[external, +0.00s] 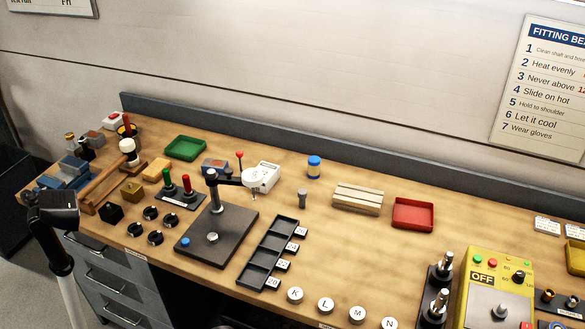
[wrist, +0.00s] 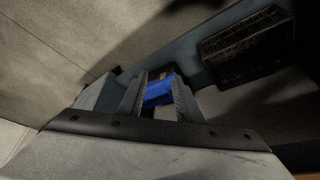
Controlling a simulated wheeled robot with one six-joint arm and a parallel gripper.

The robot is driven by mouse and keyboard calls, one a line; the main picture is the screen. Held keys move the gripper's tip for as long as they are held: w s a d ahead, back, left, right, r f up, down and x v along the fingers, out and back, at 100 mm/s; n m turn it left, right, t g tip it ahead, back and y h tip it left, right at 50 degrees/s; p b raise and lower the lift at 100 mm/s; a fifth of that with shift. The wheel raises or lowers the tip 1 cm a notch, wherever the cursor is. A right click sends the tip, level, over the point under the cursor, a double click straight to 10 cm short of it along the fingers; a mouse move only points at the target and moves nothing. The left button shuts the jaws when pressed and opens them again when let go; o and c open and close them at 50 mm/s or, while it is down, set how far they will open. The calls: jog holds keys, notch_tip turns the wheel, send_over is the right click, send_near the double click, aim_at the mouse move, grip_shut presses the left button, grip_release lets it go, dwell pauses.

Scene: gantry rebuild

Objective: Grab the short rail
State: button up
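No piece in view is clearly marked as the short rail. Pale long bars (external: 358,198) lie side by side in a block on the bench, right of the middle; I cannot tell whether one of them is the short rail. A dark part of my arm's end shows at the far left of the external view, in front of the bench's left end and far from the bars. In the wrist view, my gripper (wrist: 159,82) has its two fingers apart. A bright blue surface shows between them; it does not look gripped, but its distance is unclear. The bars are not seen there.
The bench is crowded. A red tray (external: 413,214) stands right of the bars, and a blue-lidded jar (external: 314,167) left of them. A press stand (external: 217,235), a black slotted tray (external: 268,252) and a yellow control box (external: 496,290) are nearer the front. A back ledge runs behind.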

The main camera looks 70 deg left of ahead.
jog(key=o, duration=1.4)
jog(key=shift+c, duration=0.2)
